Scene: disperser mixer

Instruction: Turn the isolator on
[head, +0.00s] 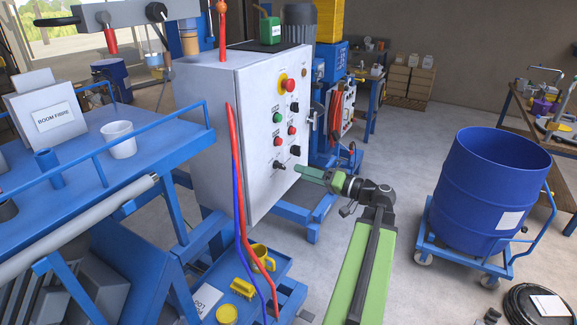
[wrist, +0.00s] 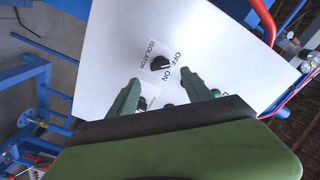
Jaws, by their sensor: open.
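The isolator is a small black knob (wrist: 160,63) on the white panel, with an ISOLATOR label and OFF and ON marks beside it in the wrist view. In the head view it appears to be the lowest black knob (head: 279,165) on the front of the control cabinet (head: 262,190). I cannot tell which mark the knob points to. My gripper (wrist: 160,77) is open, its two green fingers spread apart and pointing towards the panel. The knob shows just beyond the gap between the fingertips. In the head view my gripper (head: 300,171) is close in front of the panel, right of the knob.
Red, green and black controls (head: 290,107) sit above the isolator. Red and blue hoses (head: 238,190) hang at the cabinet's left edge. A blue workbench (head: 100,165) stands left. A blue drum (head: 488,185) on a trolley stands right.

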